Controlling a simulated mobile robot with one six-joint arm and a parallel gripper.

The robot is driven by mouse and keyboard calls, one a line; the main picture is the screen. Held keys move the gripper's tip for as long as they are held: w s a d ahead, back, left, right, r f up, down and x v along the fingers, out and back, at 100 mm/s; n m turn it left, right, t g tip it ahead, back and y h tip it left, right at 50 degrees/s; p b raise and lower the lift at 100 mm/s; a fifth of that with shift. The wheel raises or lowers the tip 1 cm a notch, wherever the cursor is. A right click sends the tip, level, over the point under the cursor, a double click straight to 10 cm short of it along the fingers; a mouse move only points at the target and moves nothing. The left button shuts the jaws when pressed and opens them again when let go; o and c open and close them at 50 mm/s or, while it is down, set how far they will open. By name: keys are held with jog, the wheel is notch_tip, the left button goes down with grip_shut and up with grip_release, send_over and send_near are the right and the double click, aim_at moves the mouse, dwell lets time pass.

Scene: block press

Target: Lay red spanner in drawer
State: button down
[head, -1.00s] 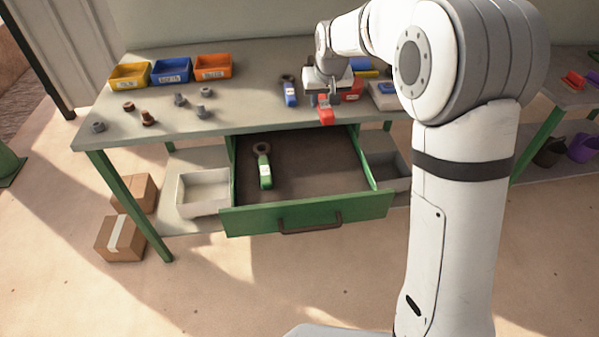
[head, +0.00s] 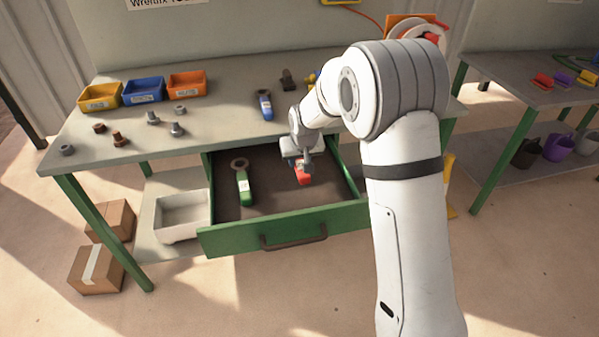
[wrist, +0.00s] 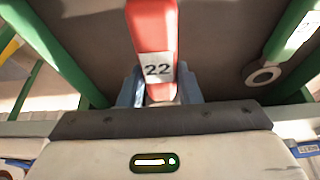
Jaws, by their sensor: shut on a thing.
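The red spanner (head: 303,178) is in my gripper (head: 301,165), over the right part of the open drawer (head: 284,224). In the wrist view its red handle with a "22" label (wrist: 152,40) stands out between the blue fingers of my gripper (wrist: 158,90), which are shut on it. I cannot tell whether the spanner touches the drawer floor. A green spanner (head: 243,188) lies in the left part of the drawer; it also shows in the wrist view (wrist: 283,55).
A blue spanner (head: 265,104) lies on the bench top (head: 225,118). Yellow, blue and orange bins (head: 187,83) stand at the back left, with several nuts and bolts in front. The drawer floor between the spanners is bare.

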notch_tip(320, 180, down, 5)
jog(key=shift+r, duration=0.15)
jog(key=c, duration=1.1)
grip_release()
jog(key=shift+o, duration=0.2)
